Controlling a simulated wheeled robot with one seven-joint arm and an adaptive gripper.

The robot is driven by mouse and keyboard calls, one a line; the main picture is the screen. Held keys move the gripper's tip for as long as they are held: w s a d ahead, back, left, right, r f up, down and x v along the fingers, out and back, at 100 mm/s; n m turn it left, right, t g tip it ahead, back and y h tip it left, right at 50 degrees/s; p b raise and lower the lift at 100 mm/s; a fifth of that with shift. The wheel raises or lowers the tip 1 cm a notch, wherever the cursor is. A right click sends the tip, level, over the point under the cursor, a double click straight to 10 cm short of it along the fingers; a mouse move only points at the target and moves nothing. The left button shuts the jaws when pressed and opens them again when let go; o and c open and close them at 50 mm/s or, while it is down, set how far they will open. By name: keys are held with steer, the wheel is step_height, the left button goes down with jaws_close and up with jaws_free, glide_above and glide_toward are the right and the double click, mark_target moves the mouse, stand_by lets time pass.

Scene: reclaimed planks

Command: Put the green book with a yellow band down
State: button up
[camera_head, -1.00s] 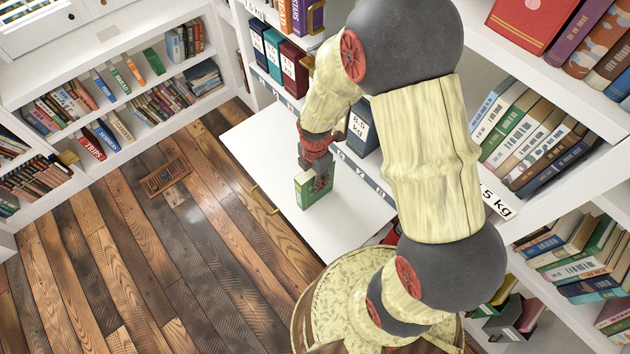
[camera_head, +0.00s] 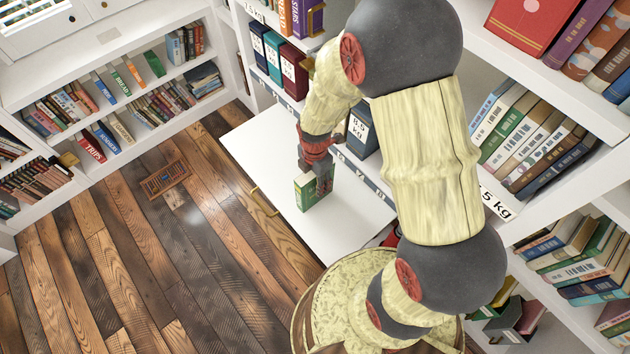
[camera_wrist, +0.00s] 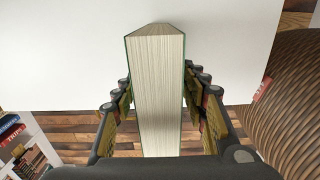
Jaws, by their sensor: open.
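The green book (camera_head: 307,194) stands upright on a white pull-out surface (camera_head: 346,212). Its yellow band cannot be made out clearly. My gripper (camera_head: 319,168) is above and around the book's upper part. In the wrist view the book (camera_wrist: 157,92) shows its pale page edges and thin green cover edges between my open fingers. The fingers of my gripper (camera_wrist: 160,88) lie on both sides of it, with a narrow gap visible at least on the left. The book's far side is hidden.
Several binders (camera_head: 278,62) stand on the shelf behind the white surface. My arm covers part of the right bookcase (camera_head: 530,130). The white surface is clear around the book. A small brown framed item (camera_head: 166,180) lies on the plank floor (camera_head: 150,260).

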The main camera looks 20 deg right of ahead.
step_height(320, 180, up, 12)
steer(key=p, duration=0.4)
steer(key=shift+r, duration=0.25)
steer(key=s+r+m+t, duration=0.2)
steer(key=s+r+m, duration=0.5)
steer(key=r+m, duration=0.3)
steer(key=s+r+m+t, duration=0.3)
steer(key=s+r+m, duration=0.4)
steer(key=r+m, duration=0.4)
step_height(320, 180, up, 6)
steer(key=shift+f+m+t, duration=0.25)
steer(key=shift+m+t, duration=0.05)
steer(key=shift+d, duration=0.1)
